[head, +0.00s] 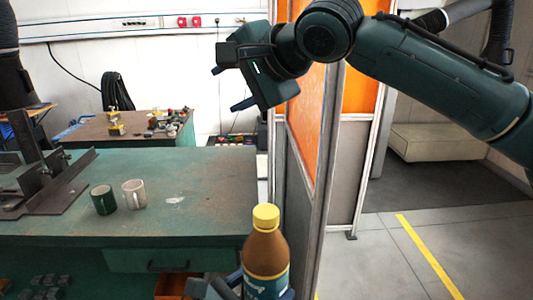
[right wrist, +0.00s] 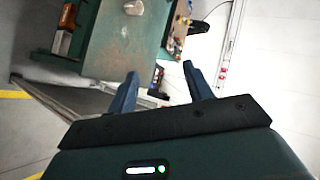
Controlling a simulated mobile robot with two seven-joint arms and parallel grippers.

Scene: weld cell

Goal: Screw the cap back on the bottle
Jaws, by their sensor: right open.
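A brown bottle (head: 265,250) with a teal label stands upright at the bottom centre of the head view. A yellow cap (head: 266,217) sits on top of its neck; I cannot tell how tight it is. My left gripper (head: 258,289) is partly cut off at the bottom edge, with blue finger parts on both sides of the bottle's lower part, shut on it. My right gripper (head: 228,88) is open and empty, high above and to the left of the bottle. Its two parted fingers also show in the right wrist view (right wrist: 160,72), with nothing between them.
An orange-panelled screen (head: 307,100) stands right of the bench. A second bench (head: 110,127) with small parts is behind. Floor at right is clear.

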